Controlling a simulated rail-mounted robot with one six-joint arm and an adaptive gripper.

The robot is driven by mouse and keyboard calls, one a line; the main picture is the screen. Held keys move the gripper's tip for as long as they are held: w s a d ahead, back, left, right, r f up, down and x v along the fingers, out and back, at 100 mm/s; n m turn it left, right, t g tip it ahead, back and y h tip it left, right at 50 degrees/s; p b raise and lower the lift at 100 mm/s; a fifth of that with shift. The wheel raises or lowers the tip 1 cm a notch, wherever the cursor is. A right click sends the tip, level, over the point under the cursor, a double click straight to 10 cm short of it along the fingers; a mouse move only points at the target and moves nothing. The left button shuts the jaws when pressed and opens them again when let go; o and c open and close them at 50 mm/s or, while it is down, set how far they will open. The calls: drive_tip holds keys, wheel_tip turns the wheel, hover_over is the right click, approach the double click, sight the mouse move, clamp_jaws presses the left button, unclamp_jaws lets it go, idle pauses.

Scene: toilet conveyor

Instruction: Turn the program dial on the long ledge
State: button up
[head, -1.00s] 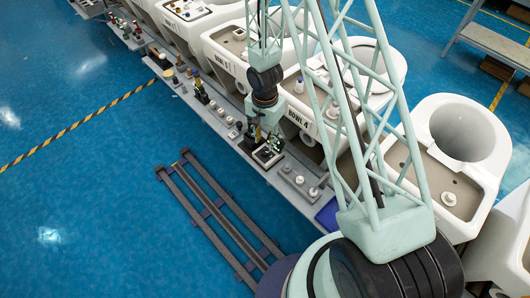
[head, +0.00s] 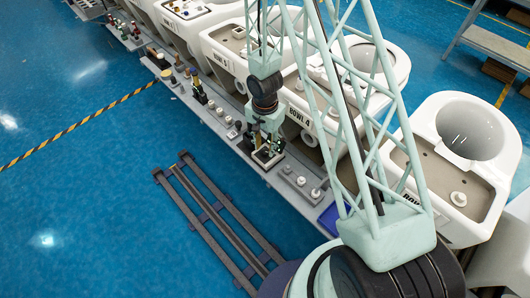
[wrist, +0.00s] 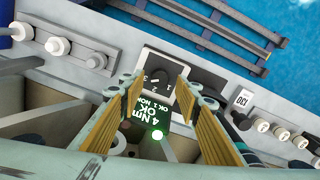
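The program dial (wrist: 158,76) is a dark knob on a pale square plate with numbers around it, seen in the wrist view. Its box (head: 268,156) stands on the long grey ledge (head: 230,139) in the head view, right by my gripper (head: 266,143). In the wrist view my gripper (wrist: 157,92) is open, with ribbed yellow pads to the left and right of the dial. No contact with the knob is visible. A green readout (wrist: 151,122) with white text, including "OK", shows between the fingers. Which number the dial points to is too small to tell.
White knobs on a grey block (head: 301,183) stand on the ledge to the right, and small fixtures (head: 198,88) to the left. White toilet bowls (head: 455,150) line the far side. A dark rail frame (head: 215,220) lies on the open blue floor in front.

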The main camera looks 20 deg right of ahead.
sight(265, 153)
drive_tip(key=shift+f+b, duration=1.1)
drive_tip(key=shift+f, duration=0.2)
drive_tip(key=shift+c, duration=0.9)
drive_tip(key=c, duration=0.7)
